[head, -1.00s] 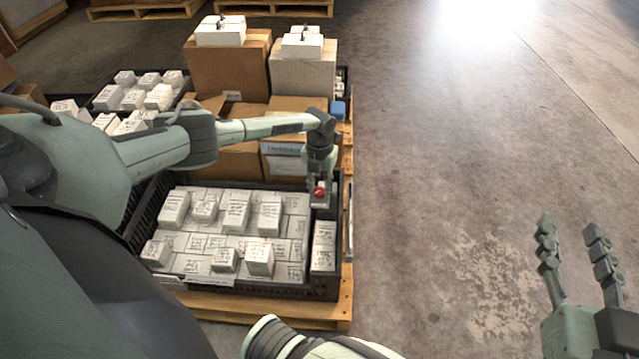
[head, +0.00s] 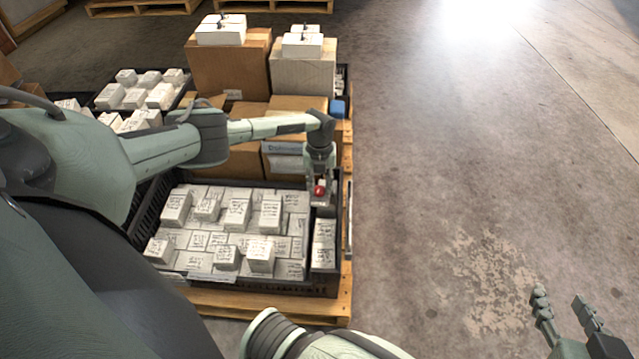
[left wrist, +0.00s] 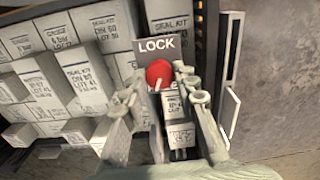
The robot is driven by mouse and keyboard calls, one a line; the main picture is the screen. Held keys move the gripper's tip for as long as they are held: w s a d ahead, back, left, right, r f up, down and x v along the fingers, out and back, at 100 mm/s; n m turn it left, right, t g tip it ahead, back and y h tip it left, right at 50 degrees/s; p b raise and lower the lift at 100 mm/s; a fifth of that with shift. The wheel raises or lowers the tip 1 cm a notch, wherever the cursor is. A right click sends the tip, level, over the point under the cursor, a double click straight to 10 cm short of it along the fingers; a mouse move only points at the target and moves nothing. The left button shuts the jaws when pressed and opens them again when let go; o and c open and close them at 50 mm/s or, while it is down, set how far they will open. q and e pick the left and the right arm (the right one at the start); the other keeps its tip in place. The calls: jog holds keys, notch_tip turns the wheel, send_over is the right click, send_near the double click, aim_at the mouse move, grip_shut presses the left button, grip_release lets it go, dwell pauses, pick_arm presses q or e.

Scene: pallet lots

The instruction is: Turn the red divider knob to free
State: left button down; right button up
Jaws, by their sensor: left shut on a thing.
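The red divider knob (left wrist: 158,74) sits below a grey plate marked LOCK (left wrist: 157,46) in the left wrist view. A white pointer mark shows on the knob's lower left face. In the head view the red knob (head: 319,190) is at the right end of the black crate (head: 335,270). My left gripper (head: 319,188) points down over it, its fingers on either side of the knob, shut on it; the fingers (left wrist: 160,88) also show in the left wrist view. Lettering below the knob is mostly hidden. My right gripper (head: 562,305) is open and empty over the floor at lower right.
White labelled boxes (head: 238,215) fill the crate, some standing higher than others. The crate is on a wooden pallet (head: 280,305). Cardboard boxes (head: 228,68) stand behind it. The concrete floor (head: 430,150) to the right is clear.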

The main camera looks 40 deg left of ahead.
aim_at(320, 189)
pick_arm(q)
jog(key=shift+d, duration=0.1)
jog(key=c, duration=1.2)
grip_release()
jog(key=shift+o, duration=0.2)
notch_tip(320, 189, up, 12)
